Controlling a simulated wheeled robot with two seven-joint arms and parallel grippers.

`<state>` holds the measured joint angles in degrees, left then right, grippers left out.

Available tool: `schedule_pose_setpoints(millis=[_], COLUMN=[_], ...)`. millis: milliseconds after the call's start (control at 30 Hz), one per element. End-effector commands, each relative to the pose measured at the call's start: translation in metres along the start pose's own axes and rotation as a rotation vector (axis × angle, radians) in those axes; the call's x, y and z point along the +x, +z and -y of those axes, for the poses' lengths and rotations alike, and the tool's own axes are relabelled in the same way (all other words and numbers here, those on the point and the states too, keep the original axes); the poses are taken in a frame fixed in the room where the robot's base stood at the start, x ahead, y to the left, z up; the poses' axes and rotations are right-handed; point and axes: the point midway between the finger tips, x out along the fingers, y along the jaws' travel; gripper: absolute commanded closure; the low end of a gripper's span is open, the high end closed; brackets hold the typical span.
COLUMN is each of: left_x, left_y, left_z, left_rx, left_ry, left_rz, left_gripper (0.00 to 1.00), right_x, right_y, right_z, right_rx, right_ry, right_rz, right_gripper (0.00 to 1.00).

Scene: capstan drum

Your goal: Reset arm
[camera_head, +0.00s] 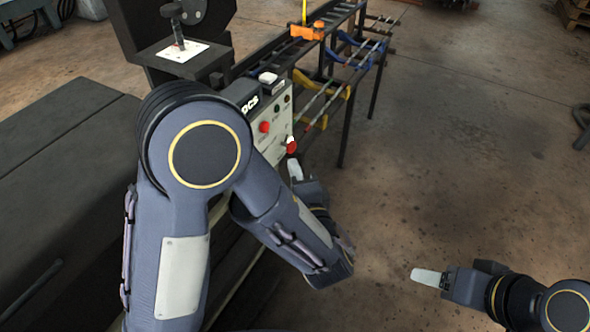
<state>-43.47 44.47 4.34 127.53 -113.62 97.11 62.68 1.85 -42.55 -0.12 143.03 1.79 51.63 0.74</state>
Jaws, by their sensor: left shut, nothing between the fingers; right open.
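My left arm (190,200) fills the left middle of the head view and is bent at its elbow. Its gripper (296,172) is shut and empty, with its pale tip just below a red knob (291,147) on the front of a control panel (270,128). I cannot tell whether the tip touches the knob. My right gripper (428,278) is open and empty above the bare floor at the lower right, apart from everything. Its fingers are seen nearly edge-on.
The panel belongs to a dark machine with a lever (178,30) on top. A black rack with rods (345,85) and an orange clamp (307,32) runs away to the back. A dark cabinet (50,160) stands at left. The concrete floor (470,140) at right is open.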

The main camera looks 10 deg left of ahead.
Motion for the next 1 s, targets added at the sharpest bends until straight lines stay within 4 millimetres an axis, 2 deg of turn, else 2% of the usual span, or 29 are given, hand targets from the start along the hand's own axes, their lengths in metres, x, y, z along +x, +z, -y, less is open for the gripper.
schedule_pose_setpoints(millis=[267,367,467,567,600,700,800,900,1000], left_x=[0.001,0.008,0.019,0.021,0.015,-0.015,-0.054,-0.091,-0.116], left_y=[0.002,0.02,0.066,0.137,0.167,0.225,0.257,0.264,0.256], left_z=[0.0,0.003,0.005,0.001,-0.004,-0.02,-0.035,-0.044,-0.045], left_rx=[0.0,0.002,0.005,-0.018,-0.043,-0.147,-0.319,-0.547,-0.774], left_ry=[0.003,0.034,0.131,0.314,0.411,0.661,0.904,1.109,1.242], left_rz=[0.006,0.068,0.221,0.441,0.532,0.71,0.816,0.848,0.82], left_gripper=[1.0,1.0,1.0,1.0,1.0,1.0,1.0,1.0,1.0], right_x=[0.0,0.0,0.0,0.0,0.0,0.0,0.0,0.0,0.0], right_y=[0.0,0.0,0.0,0.0,0.0,0.0,0.0,0.0,0.0], right_z=[0.0,0.0,0.0,0.0,0.0,0.0,0.0,0.0,0.0], right_rx=[0.0,0.0,0.0,0.0,0.0,0.0,0.0,0.0,0.0], right_ry=[0.0,0.0,0.0,0.0,0.0,0.0,0.0,0.0,0.0], right_rz=[0.0,0.0,0.0,0.0,0.0,0.0,0.0,0.0,0.0], right_gripper=[0.36,0.36,0.36,0.36,0.36,0.36,0.36,0.36,0.36])
